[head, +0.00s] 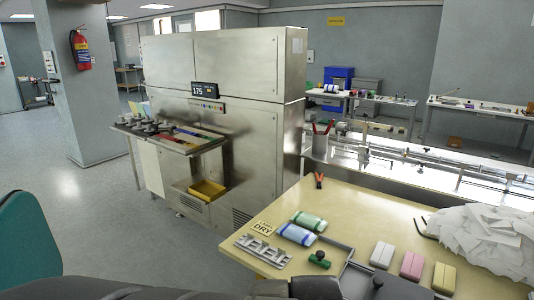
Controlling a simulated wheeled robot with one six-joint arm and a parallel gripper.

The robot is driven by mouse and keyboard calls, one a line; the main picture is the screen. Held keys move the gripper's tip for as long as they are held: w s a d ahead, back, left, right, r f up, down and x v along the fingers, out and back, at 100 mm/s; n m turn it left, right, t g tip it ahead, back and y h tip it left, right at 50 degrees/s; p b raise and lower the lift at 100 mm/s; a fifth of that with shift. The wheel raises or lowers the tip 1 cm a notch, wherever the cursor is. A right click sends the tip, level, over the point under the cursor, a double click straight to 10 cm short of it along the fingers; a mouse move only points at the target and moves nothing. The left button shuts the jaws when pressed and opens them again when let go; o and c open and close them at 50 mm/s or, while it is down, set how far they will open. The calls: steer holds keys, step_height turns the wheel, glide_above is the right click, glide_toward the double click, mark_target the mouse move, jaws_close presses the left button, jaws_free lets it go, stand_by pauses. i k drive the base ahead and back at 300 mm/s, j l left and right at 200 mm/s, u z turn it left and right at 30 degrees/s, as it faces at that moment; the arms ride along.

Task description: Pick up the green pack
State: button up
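The green pack (309,221) is a rounded, pillow-like pack with green ends and a pale middle. It lies on the cream-topped table (375,215), just behind a similar blue and white pack (297,234). The two lie close together; I cannot tell whether they touch. No gripper fingers show in the head view. Only dark parts of what looks like my own arm cross the bottom edge, well in front of the green pack.
A metal bracket (262,250), DRY sign (263,227), green-knobbed part (319,260) and grey tray (352,275) sit near the packs. White (382,255), pink (412,265) and yellow (444,277) blocks stand right, before crumpled white film (485,240). Red-handled pliers (319,180) lie behind.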

mark_target(316, 225)
steer(key=z, duration=0.4)
steer(key=i+j+u, duration=0.25)
steer(key=i+j, duration=0.2)
steer(key=i+j+u, duration=0.3)
steer(key=i, duration=0.25)
steer(key=j, duration=0.1)
